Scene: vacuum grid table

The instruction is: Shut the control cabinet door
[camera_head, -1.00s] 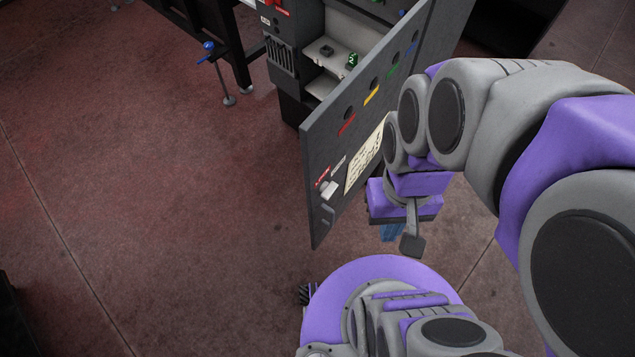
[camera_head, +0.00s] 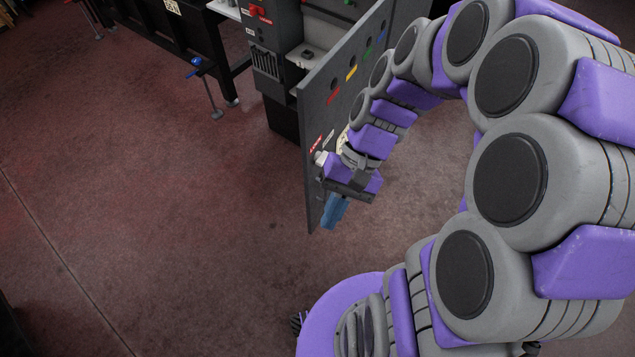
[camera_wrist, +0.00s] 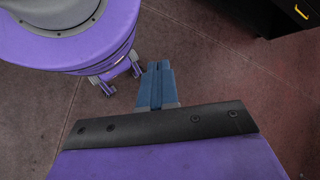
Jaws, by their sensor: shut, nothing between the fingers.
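The control cabinet door (camera_head: 318,115) is a dark grey panel standing open in the head view. Its face toward me carries coloured labels, and a light handle or latch piece shows near its lower left edge. The cabinet body (camera_head: 273,62) is behind it, with its shelves partly in view. My gripper (camera_head: 335,212) is low beside the door's near face, close to its free edge. I cannot tell whether it touches the door. Its blue fingers also show in the wrist view (camera_wrist: 157,84), shut together with nothing between them.
A black bench (camera_head: 185,40) with a blue-handled clamp (camera_head: 205,85) stands at the upper left. The reddish floor (camera_head: 130,190) left of the door is clear. A dark box-like thing (camera_wrist: 270,15) is at the upper right of the wrist view.

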